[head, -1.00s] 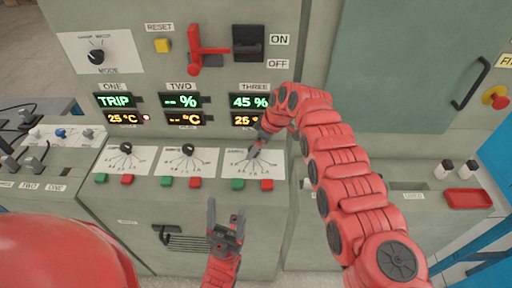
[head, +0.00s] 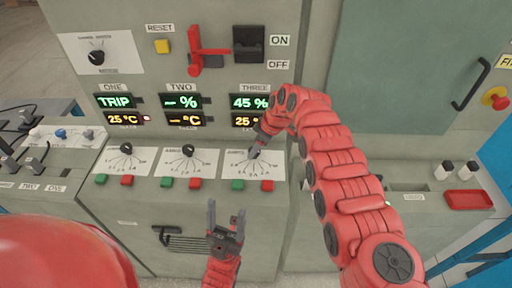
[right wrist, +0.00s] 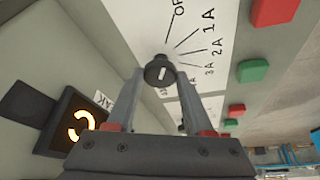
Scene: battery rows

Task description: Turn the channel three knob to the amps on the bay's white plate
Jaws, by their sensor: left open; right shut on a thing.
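The channel three knob (head: 254,151) is a small dark knob on a white dial plate (head: 236,168) under the THREE readout. My right gripper (head: 258,142) is shut on it. In the right wrist view, the round knob (right wrist: 160,71) sits between the fingertips, with a short white mark on its face. The dial plate (right wrist: 216,72) reads OFF, 1A, 2A, 3A there; further marks are partly hidden. The mark lies roughly along the OFF line, but I cannot tell exactly. My left gripper (head: 227,222) is open and empty before the cabinet front. I cannot read amps on any small white label.
Dials for channels one (head: 126,148) and two (head: 189,149) stand to the left. Green buttons (head: 237,184) and red buttons (head: 267,186) line the edge below. The THREE display (head: 249,102) reads 45 %. A red lever (head: 198,48) and a black switch (head: 248,42) are above.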

